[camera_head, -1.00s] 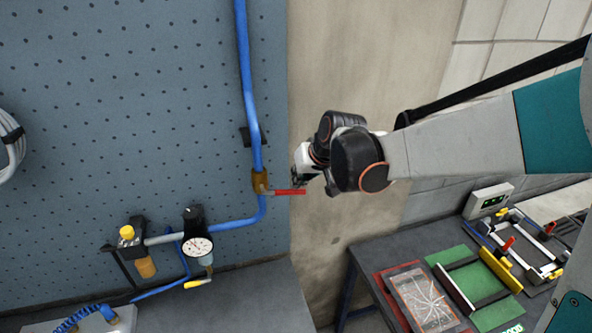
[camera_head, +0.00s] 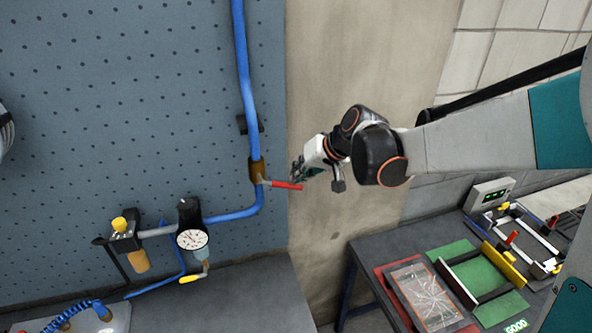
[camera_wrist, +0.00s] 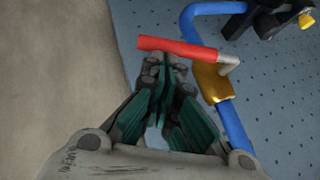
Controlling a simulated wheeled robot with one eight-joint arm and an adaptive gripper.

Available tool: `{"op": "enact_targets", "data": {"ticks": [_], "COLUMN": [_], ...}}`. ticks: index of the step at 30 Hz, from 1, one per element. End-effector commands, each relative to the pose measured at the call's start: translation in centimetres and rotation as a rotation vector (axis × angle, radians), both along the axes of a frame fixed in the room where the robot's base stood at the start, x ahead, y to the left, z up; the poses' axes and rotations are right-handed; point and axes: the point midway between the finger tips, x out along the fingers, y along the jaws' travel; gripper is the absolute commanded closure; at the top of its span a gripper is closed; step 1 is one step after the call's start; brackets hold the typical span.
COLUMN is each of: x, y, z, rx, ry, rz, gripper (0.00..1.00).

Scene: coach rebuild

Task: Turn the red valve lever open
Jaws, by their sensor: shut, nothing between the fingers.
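The red valve lever (camera_head: 286,185) sticks out to the right from a brass valve (camera_head: 257,171) on the blue pipe, its free end tilted slightly down. In the wrist view the lever (camera_wrist: 178,47) lies across the picture just beyond my fingertips, with the brass valve (camera_wrist: 211,82) to their right. My gripper (camera_head: 297,171) is just above and right of the lever's free end in the head view. Its dark green fingers (camera_wrist: 167,72) are shut with nothing between them. I cannot tell whether the fingertips touch the lever.
The blue pipe (camera_head: 243,70) runs down a perforated blue panel (camera_head: 130,80) and bends left to a pressure gauge (camera_head: 192,239) and a yellow-knobbed fitting (camera_head: 121,226). A dark table (camera_head: 362,258) with trays stands at lower right. Bare wall lies behind my gripper.

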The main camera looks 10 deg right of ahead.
Motion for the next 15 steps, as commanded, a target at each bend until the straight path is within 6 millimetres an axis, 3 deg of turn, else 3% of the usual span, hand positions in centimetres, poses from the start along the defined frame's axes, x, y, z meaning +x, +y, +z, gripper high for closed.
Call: {"op": "enact_targets", "data": {"ticks": [1, 15], "x": [0.0, -0.1], "y": [-0.2, 0.6], "z": [-1.2, -5.7], "rx": [0.037, 0.473], "ry": [0.009, 0.096], "rz": [-0.003, 0.0], "gripper": [1.0, 1.0]}}
